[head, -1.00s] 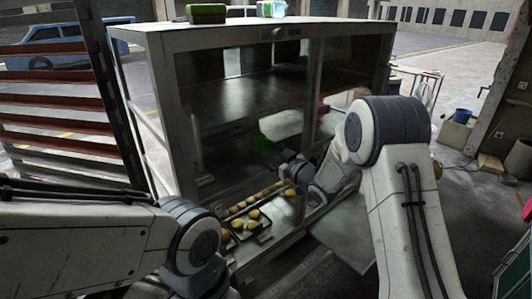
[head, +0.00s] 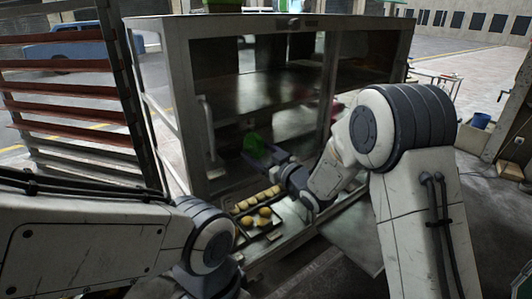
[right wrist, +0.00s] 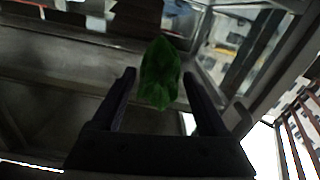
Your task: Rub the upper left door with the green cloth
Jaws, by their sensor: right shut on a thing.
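The green cloth (head: 254,147) is a small dark green bundle. My right gripper (head: 266,157) is shut on it. In the right wrist view the cloth (right wrist: 160,75) sits between the two black fingers. The upper left door (head: 228,112) is a dark glass pane in a grey frame, with an upright handle (head: 208,128) near its left side. The cloth is in front of the pane in the head view, right of the handle and low on it. I cannot tell whether it touches the glass. My left forearm crosses the lower left; its gripper is out of view.
The metal oven cabinet (head: 172,85) fills the middle. A tray of buns (head: 262,222) lies below the door, under my right gripper. A slatted rack (head: 70,95) stands at the left. A blue bucket (head: 481,121) is at the far right.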

